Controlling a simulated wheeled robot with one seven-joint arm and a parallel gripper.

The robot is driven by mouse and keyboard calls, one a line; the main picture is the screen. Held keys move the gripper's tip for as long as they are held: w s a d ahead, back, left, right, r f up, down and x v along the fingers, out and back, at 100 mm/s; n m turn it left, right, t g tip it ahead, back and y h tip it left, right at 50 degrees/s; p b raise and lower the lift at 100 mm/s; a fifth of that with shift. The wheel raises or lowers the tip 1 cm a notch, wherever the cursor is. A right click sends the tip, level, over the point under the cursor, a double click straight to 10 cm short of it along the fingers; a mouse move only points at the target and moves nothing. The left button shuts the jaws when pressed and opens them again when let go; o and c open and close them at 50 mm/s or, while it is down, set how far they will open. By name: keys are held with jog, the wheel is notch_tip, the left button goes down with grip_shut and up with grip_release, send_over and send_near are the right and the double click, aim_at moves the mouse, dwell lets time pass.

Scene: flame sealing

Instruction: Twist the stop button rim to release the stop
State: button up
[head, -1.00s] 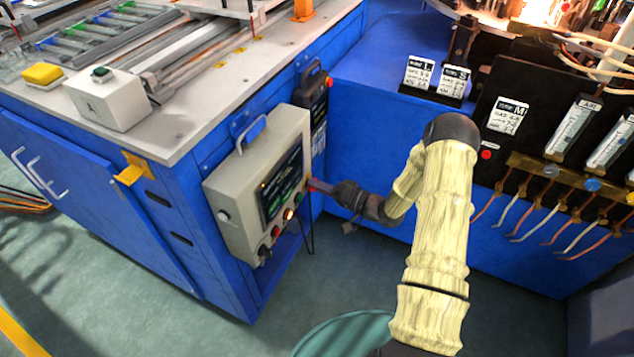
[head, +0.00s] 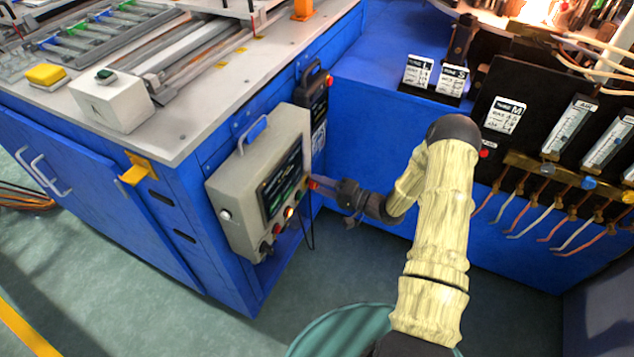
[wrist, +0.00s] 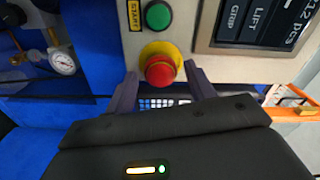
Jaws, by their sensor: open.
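The red stop button (wrist: 160,71) sits on a yellow base ring on the grey control box, near the box's lower edge in the wrist view. My gripper (wrist: 160,82) is open. Its two dark fingers stand on the left and right of the button, with gaps visible on both sides. How far the fingertips are in depth from the button is hard to tell. In the head view my gripper (head: 325,187) is at the right side of the control box (head: 228,185), close to the red button, which is largely hidden there.
A green start button (wrist: 158,15) is just above the stop button, and a dark screen (wrist: 262,22) is at the right. A pressure gauge (wrist: 62,62) is at the left. A black handheld unit (head: 314,92) hangs on the blue cabinet behind the box.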

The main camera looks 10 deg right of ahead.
jog(key=p+v, duration=0.1)
jog(key=v, duration=0.5)
dwell(0.3)
jog(key=shift+d, duration=0.1)
dwell(0.3)
notch_tip(320, 180, up, 10)
jog(key=w+d+n+g+h, duration=0.1)
jog(key=d+n+g+h, duration=0.15)
jog(key=h, duration=0.95)
jog(key=s+a+r+n+g+h, duration=0.1)
jog(key=s+a+r+g, duration=0.2)
jog(key=s, duration=0.7)
jog(key=s+a+r+n+g+h, duration=0.15)
jog(key=s+r, duration=0.35)
jog(key=s, duration=0.5)
notch_tip(320, 180, up, 24)
jog(key=g+p, duration=0.1)
jog(key=p, duration=2.2)
jog(key=shift+s+a+f+m+p, duration=0.2)
jog(key=shift+a+m+p, duration=0.1)
jog(key=shift+m, duration=0.1)
